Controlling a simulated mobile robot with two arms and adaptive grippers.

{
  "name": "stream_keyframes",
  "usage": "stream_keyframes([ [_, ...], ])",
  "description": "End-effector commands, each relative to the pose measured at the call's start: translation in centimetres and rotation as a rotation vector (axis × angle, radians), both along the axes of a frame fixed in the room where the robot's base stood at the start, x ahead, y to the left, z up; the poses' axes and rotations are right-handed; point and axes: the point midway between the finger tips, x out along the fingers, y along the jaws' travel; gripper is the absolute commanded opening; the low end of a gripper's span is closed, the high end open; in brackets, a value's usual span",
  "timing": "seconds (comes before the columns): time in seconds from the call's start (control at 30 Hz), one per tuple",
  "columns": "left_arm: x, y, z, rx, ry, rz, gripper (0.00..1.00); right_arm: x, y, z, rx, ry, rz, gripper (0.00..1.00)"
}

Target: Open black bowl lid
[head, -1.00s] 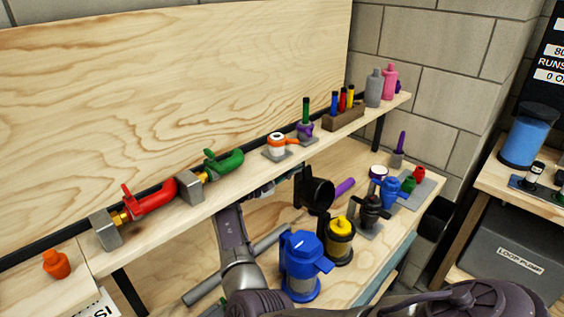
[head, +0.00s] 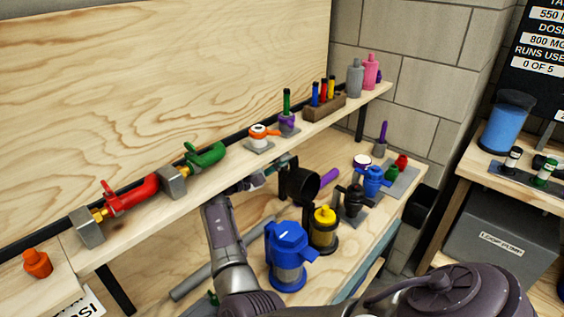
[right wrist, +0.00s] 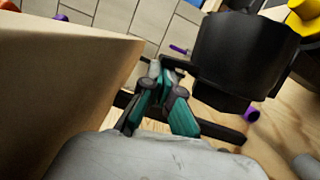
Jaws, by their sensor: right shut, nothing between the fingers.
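The black bowl with its lid (head: 299,184) stands out as a dark round housing over the lower bench, just in front of the upper shelf. It fills the upper right of the right wrist view (right wrist: 238,58); which part is lid and which is bowl is hard to tell. My right gripper (head: 280,163) is close to its left side, beside the shelf's front edge. In the right wrist view its teal-sided fingers (right wrist: 170,66) are shut and empty, with the tips close to the housing's left edge. Contact cannot be told. My left gripper is not in view.
The upper shelf (head: 225,165) runs close to my right gripper and carries red and green valves. A blue-lidded canister (head: 287,258), a yellow-topped canister (head: 324,230) and a purple cylinder (head: 330,177) are near the housing. A grey bar lies on the bench.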

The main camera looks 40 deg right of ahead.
Motion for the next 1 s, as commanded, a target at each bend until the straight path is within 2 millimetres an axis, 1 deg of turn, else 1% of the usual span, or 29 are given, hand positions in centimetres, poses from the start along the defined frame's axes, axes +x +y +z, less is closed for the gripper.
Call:
stream_keyframes([
  [0.13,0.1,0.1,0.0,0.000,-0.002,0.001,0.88,0.1,0.2,0.0,0.000,0.001,0.001,0.00],
  [0.23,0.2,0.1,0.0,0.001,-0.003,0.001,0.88,0.2,1.1,0.0,0.000,0.001,0.002,0.00],
  [0.5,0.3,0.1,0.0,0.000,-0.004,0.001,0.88,0.9,5.5,-0.2,0.001,0.001,0.003,0.00],
  [0.6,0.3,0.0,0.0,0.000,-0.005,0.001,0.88,1.0,6.7,-0.2,0.000,0.001,0.002,0.00],
  [0.73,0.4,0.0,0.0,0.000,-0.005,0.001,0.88,1.1,7.4,-0.2,0.000,0.000,0.000,0.00],
  [1.0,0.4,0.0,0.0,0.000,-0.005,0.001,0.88,1.1,7.4,-0.2,0.000,-0.001,0.000,0.00],
])
